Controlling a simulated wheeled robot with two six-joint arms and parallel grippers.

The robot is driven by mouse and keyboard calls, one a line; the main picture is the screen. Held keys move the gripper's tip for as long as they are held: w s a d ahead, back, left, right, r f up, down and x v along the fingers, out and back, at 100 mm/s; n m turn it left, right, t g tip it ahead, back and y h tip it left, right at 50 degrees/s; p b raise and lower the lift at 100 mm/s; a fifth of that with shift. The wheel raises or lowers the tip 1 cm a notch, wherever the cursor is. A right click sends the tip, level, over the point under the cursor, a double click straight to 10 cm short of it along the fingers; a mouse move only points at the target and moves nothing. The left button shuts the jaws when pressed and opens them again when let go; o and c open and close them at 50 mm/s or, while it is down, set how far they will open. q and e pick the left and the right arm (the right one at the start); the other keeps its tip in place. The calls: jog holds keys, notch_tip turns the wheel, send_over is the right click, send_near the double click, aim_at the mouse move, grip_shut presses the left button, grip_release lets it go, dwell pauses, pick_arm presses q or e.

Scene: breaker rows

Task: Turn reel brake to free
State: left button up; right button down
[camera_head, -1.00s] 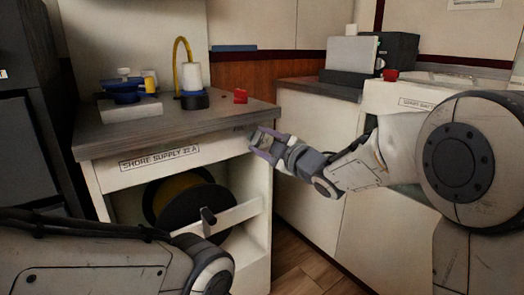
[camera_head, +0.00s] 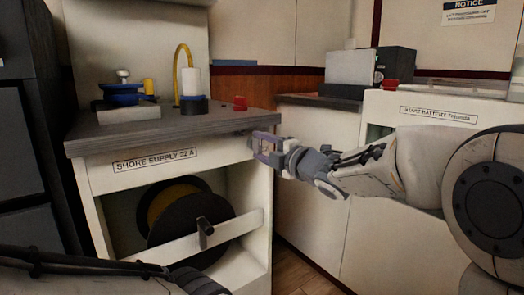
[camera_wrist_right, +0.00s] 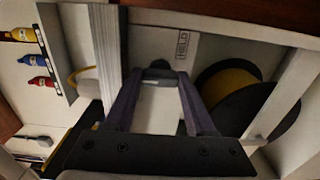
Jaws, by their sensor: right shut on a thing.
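The shore supply cabinet (camera_head: 150,182) stands at left with a dark reel (camera_head: 185,225) wound with yellow in its open bay. My right gripper (camera_head: 262,147) is at the cabinet's upper right front corner, just under the worktop. In the right wrist view, my right gripper (camera_wrist_right: 158,95) has its two purple fingers on either side of a small dark grey part, seemingly the reel brake (camera_wrist_right: 158,73), and is shut on it. A label reading HELD (camera_wrist_right: 182,45) is on the panel beside it. The brake's exact angle is hard to tell.
A pale bar (camera_head: 190,240) crosses the bay, with a dark handle (camera_head: 204,232) in front. A second counter (camera_head: 318,101) stands behind.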

dwell(0.4)
jog(key=shift+c, duration=1.2)
grip_release()
